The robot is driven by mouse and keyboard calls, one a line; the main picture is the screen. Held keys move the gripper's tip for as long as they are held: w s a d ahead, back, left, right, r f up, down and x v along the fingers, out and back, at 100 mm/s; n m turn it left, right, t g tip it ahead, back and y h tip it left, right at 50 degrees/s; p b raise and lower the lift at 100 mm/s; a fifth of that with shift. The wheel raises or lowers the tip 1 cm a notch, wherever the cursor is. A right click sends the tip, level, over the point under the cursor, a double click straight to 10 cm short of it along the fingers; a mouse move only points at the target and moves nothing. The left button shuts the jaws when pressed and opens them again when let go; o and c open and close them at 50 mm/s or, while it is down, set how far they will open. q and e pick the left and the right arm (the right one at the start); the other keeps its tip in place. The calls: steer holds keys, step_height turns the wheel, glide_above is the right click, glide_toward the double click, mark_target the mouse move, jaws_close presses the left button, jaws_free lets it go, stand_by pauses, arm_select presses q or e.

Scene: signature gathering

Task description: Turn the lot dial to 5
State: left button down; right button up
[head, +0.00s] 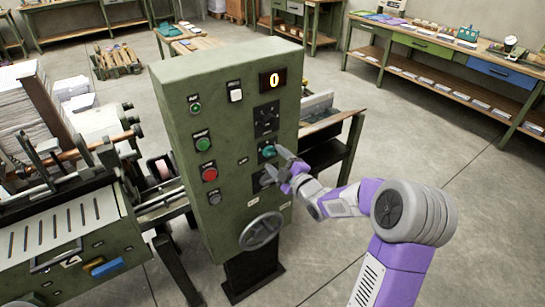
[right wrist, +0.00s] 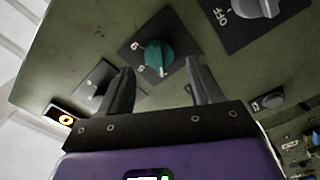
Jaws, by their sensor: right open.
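The green control cabinet (head: 225,150) stands in the middle of the head view, with dials down the right part of its front. A teal dial (head: 267,152) on a dark plate is the middle one of three there. It also shows in the right wrist view (right wrist: 157,54), with small white marks around it, not all legible. I cannot tell its name label. My right gripper (head: 274,160) is at this dial; in the right wrist view my right gripper (right wrist: 160,68) is open, its fingers on either side of the dial and apart from it. My left gripper is out of view.
A lit display (head: 273,78) at the cabinet's top reads 0. A dark-plated dial (head: 266,117) is above the teal one, a grey knob (head: 264,180) below it. A handwheel (head: 261,231) sits low on the front. Green and red buttons (head: 209,172) are at the left.

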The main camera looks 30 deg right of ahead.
mark_target(270, 152)
steer(key=shift+w+a, duration=0.1)
steer(key=shift+w, duration=1.05)
steer(key=c, duration=1)
